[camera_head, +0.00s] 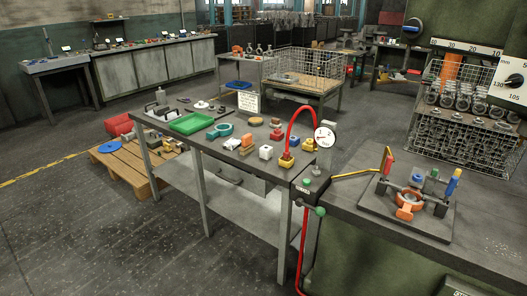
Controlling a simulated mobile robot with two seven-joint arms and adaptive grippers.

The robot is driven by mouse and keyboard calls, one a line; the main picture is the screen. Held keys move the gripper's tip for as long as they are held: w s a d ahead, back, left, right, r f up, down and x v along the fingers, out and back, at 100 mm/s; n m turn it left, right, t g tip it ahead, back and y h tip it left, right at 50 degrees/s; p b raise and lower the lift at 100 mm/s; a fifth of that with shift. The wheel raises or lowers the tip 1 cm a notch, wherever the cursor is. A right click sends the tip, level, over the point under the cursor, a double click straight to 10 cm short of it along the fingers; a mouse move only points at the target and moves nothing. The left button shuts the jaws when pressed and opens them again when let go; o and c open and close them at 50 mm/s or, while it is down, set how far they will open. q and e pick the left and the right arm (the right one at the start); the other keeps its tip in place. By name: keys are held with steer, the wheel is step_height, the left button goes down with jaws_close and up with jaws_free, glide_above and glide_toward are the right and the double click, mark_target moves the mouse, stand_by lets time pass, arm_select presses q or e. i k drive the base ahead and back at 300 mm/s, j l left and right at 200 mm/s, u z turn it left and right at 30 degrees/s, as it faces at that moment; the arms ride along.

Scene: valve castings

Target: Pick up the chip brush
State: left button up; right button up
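I cannot pick out the chip brush with certainty; the small parts on the workbench (180,147) are too small to tell apart fully. A small tan and brown item (246,146) lies near the middle of that bench, but I cannot tell whether it is a brush. Neither of my grippers shows in the head view.
The bench also holds a green tray (191,123), a teal ring (220,130), a white block (266,152) and a dial gauge (325,137). A red hose (291,128) arches over its right end. A clamping fixture (407,198) stands on the right bench.

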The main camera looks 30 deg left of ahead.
mark_target(248, 145)
steer(key=u, duration=1.1)
steer(key=i, duration=0.1)
